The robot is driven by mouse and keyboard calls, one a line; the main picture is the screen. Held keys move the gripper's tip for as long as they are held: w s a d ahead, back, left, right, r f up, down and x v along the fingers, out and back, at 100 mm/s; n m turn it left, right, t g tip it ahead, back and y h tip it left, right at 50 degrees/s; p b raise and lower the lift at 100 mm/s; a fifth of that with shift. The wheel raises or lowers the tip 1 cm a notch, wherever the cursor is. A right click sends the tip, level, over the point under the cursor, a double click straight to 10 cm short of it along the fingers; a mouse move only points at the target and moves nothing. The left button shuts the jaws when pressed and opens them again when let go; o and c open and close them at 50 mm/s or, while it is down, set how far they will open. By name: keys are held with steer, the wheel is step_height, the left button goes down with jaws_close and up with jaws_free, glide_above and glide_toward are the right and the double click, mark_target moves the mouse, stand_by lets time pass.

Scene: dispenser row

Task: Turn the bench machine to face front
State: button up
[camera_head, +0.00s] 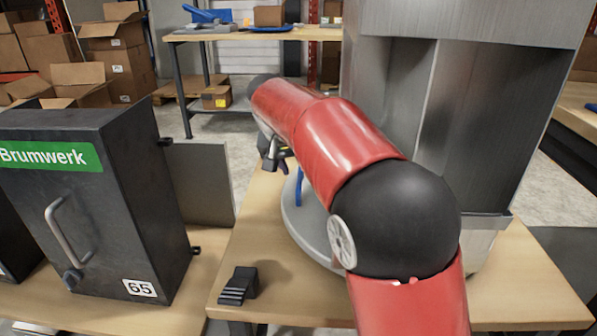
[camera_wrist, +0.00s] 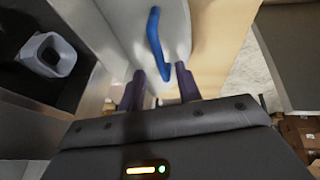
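The bench machine (camera_head: 395,85) is a tall grey metal cabinet on a round grey turntable (camera_head: 300,225), on a wooden bench. A blue handle (camera_head: 298,187) stands at the turntable's left side, partly hidden by my arm. In the wrist view the blue handle (camera_wrist: 156,40) rises from the pale disc, its lower end between my two purple fingers. My gripper (camera_wrist: 159,72) is open, with gaps visible beside the handle. Contact cannot be told. In the head view my gripper (camera_head: 271,153) is small and mostly hidden behind my red arm.
A dark Brumwerk cabinet (camera_head: 75,215) marked 65 stands at left, with its grey side panel (camera_head: 203,185) near the bench. A black clip-like block (camera_head: 238,286) lies at the bench's front left. A dark recess at left in the wrist view holds a white cup-like part (camera_wrist: 50,55).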

mark_target(299, 177)
steer(key=shift+x, duration=1.6)
steer(key=shift+c, duration=0.4)
jaws_close()
